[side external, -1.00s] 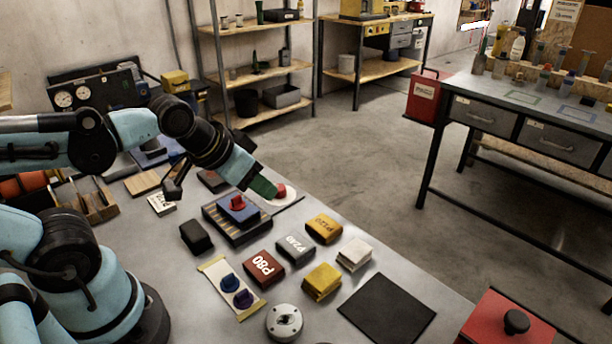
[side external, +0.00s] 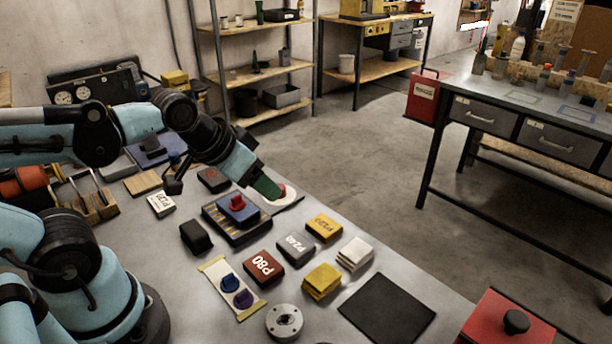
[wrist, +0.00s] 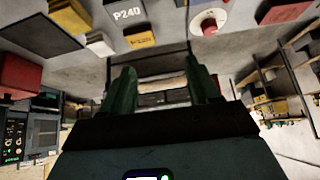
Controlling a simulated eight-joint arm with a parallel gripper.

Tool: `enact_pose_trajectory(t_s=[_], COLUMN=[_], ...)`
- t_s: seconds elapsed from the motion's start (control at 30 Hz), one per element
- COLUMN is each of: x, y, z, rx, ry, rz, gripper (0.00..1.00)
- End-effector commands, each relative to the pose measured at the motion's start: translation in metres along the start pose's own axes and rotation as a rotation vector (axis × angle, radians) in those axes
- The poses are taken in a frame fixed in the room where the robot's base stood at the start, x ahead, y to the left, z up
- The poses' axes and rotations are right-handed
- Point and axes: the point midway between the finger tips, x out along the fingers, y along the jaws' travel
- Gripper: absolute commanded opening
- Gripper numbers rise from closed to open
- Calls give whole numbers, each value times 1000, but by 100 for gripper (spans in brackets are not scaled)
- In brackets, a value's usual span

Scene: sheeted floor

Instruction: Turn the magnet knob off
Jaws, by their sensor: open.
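A red knob (side external: 236,200) sits on a blue block (side external: 241,213) over a striped dark base. Another red knob (side external: 283,190) sits on a white disc (side external: 291,199); it also shows at the top of the wrist view (wrist: 208,26). I cannot tell which is the magnet knob. My gripper (side external: 266,188) has green fingers, above the table, left of the disc's knob in the side view and partly overlapping it. In the wrist view, the fingers (wrist: 162,92) are apart, with nothing held between them; the disc's knob lies beyond the right finger's tip. Contact cannot be told.
Sanding blocks labelled P80 (side external: 263,268) and P240 (side external: 295,249), a yellow block (side external: 322,281) and a black block (side external: 196,237) stand nearby.

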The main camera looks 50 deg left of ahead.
Motion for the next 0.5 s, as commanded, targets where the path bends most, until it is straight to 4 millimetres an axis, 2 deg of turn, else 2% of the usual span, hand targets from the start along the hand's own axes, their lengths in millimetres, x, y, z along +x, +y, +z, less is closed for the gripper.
enact_pose_trajectory(t_s=[0.27, 0.5], x=[3, 22], y=[-24, -54], z=[-40, -73], rx=[235, 475], ry=[-165, -333], rz=[-6, 53], gripper=[61, 61])
